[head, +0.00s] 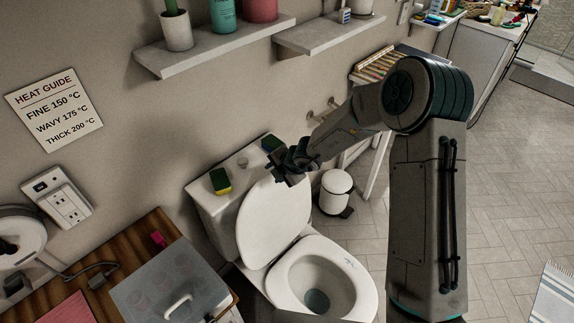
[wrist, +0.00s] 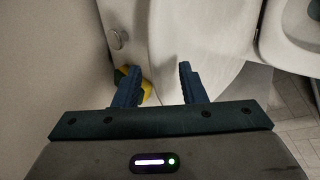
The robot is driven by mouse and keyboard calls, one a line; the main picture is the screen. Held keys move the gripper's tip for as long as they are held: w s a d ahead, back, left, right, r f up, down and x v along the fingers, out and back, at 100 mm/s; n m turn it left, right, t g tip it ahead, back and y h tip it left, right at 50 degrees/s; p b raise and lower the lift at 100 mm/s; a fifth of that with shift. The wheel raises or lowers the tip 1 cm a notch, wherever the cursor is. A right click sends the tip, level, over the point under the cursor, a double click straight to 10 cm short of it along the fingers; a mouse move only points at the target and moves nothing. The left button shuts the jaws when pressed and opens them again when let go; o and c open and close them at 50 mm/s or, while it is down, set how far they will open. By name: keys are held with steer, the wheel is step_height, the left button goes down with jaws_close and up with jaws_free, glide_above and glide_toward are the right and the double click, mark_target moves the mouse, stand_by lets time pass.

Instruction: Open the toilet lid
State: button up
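The white toilet lid (head: 270,222) stands raised, leaning back toward the tank (head: 212,208), and the bowl opening (head: 318,290) is uncovered. In the wrist view the lid (wrist: 205,35) is a broad white surface beyond my fingers. My gripper (head: 292,166) is close to the upper edge of the lid in the head view. Its two fingers are apart in the wrist view (wrist: 157,82), with nothing held between them. I cannot tell whether a finger touches the lid. Part of the lid's top edge is hidden by my gripper.
A yellow and green sponge (head: 221,181) lies on the tank top, near a round flush button (head: 243,162). A white pedal bin (head: 334,192) stands right of the toilet. Wall shelves (head: 215,45) hang above. A wooden counter (head: 60,285) is at left. Tiled floor at right is open.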

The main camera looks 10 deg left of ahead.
steer(key=p+v, duration=0.4)
steer(key=v, duration=0.8)
steer(key=shift+p, duration=0.35)
steer(key=shift+d+r, duration=0.1)
steer(key=shift+d, duration=0.05)
steer(key=s+d+r+n+b, duration=0.2)
steer(key=s+d+r+n, duration=0.3)
steer(key=n, duration=0.7)
steer(key=s+d+r+n+b, duration=0.1)
steer(key=s+d+r+n, duration=0.15)
steer(key=r+n, duration=0.7)
steer(key=s+d+n+h+b, duration=0.2)
steer(key=s+d+n+h, duration=0.4)
steer(key=s+d+n, duration=0.9)
steer(key=n, duration=0.6)
steer(key=shift+s+d+b, duration=0.3)
steer(key=shift+d+b, duration=0.05)
steer(key=shift+d, duration=0.05)
steer(key=shift+d+f, duration=0.1)
